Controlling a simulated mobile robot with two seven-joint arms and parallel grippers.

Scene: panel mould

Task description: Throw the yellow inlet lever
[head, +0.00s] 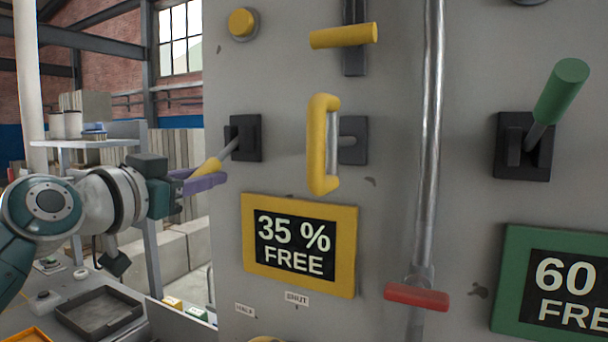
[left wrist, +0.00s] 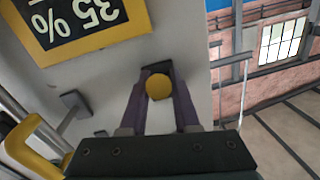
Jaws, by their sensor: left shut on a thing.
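A yellow-handled lever (head: 208,167) with a grey shaft comes out of a black mount (head: 245,138) on the grey panel. It slants down and to the left in the head view. My left gripper (head: 204,181), with purple fingers, is shut on the yellow handle. In the left wrist view the round yellow handle end (left wrist: 158,87) sits between the two fingers of my left gripper (left wrist: 159,97). The fingers partly hide the handle in the head view. My right gripper is not in view.
Close right of the lever is a yellow loop handle (head: 319,145). Below is a yellow-framed display (head: 299,292) reading "35 % FREE". Further right are a vertical metal pipe (head: 431,150), a red handle (head: 417,297) and a green lever (head: 561,92). A dark tray (head: 99,312) lies lower left.

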